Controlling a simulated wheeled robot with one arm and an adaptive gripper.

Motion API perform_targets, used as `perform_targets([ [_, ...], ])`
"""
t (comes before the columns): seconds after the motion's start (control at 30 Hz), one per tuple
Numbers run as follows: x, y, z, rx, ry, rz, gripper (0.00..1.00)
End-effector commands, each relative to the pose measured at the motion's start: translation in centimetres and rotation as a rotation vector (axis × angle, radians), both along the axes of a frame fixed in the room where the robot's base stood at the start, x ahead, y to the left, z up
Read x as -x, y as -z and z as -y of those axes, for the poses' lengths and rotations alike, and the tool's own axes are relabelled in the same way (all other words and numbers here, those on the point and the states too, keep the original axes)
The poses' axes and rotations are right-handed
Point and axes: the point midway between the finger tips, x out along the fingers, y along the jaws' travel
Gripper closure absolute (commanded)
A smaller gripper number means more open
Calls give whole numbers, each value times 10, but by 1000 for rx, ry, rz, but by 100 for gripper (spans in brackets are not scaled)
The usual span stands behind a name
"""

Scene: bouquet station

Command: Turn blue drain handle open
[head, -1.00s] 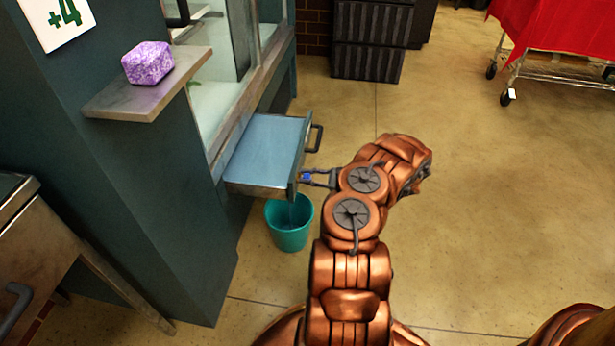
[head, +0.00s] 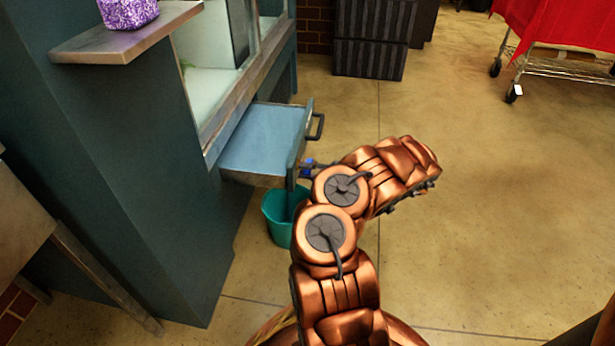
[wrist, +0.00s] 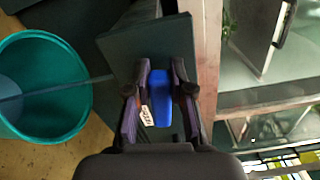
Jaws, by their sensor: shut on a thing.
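The blue drain handle (head: 308,163) is at the front face of the pulled-out blue-grey tray (head: 262,142). In the wrist view the blue handle (wrist: 160,96) stands between both dark fingers against the dark tray front. My gripper (wrist: 160,92) is shut on it, with a finger along each side. A small white printed tag (wrist: 146,116) shows by the left finger. In the head view my arm mostly hides the gripper (head: 311,169). A teal bucket (head: 277,222) stands on the floor below the tray, partly hidden by my arm.
The bucket also shows in the wrist view (wrist: 72,92), with a thin grey-blue streak crossing it. A purple block (head: 128,12) sits on a shelf (head: 125,35) on the green cabinet. Dark crates (head: 370,55) and a red-covered cart (head: 555,25) stand behind. The floor at right is clear.

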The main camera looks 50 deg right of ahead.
Motion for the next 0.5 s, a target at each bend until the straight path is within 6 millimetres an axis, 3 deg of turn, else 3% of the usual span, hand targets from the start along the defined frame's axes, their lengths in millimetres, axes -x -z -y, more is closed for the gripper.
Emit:
perform_targets([
  [0.03,0,7,-1,25,-2,15,100],
  [0.5,1,7,-1,162,-1,109,100],
])
